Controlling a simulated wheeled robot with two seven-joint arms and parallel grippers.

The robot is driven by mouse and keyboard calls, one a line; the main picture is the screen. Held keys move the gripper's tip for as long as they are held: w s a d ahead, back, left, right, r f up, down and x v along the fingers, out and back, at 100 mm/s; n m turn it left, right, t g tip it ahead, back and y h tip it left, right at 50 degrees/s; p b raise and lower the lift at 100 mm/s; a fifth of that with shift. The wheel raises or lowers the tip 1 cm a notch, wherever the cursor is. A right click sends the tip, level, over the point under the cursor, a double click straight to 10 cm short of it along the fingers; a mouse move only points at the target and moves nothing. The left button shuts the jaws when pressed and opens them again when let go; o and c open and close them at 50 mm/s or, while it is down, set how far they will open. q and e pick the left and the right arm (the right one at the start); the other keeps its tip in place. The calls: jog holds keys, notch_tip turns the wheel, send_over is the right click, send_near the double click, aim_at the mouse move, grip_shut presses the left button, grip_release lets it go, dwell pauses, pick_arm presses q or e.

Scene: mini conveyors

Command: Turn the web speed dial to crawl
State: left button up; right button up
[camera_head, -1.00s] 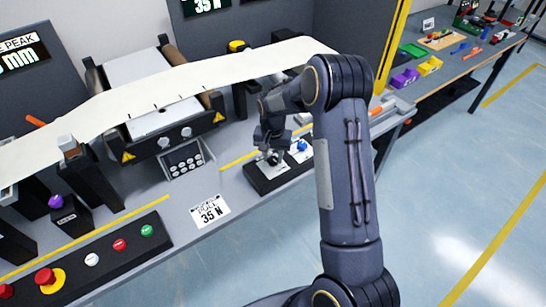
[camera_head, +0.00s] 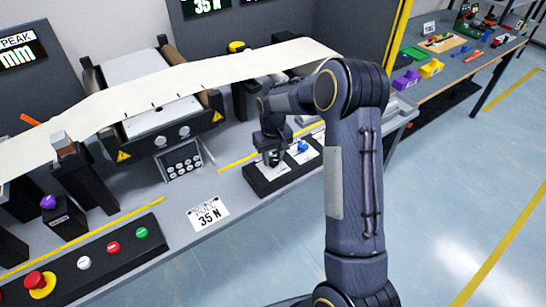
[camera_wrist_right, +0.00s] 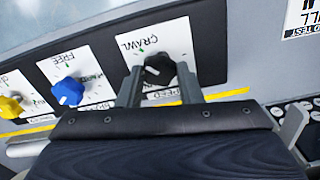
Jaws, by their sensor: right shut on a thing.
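The web speed dial (camera_wrist_right: 158,70) is a dark knob on a white plate with "CRAWL" printed above it and "SPEED" below, in the right wrist view. My right gripper (camera_wrist_right: 160,84) has one finger on each side of this knob and is shut on it. A small green mark shows on the plate at the knob's upper left. In the head view my right gripper (camera_head: 272,158) reaches down onto the black dial panel (camera_head: 262,184) and hides most of the knob. My left gripper is not in view.
A blue dial (camera_wrist_right: 68,91) sits beside the speed dial, with a yellow dial (camera_wrist_right: 10,106) beyond it. A pale web (camera_head: 215,72) runs over rollers behind my right arm. A "35 N" card (camera_head: 208,213) and several push buttons lie along the bench front.

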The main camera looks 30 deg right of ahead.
aim_at(273, 160)
dwell(0.4)
jog(key=o, duration=1)
jog(key=shift+c, duration=0.2)
notch_tip(273, 160, up, 8)
jog(key=shift+f+b, duration=0.1)
jog(key=shift+b, duration=0.35)
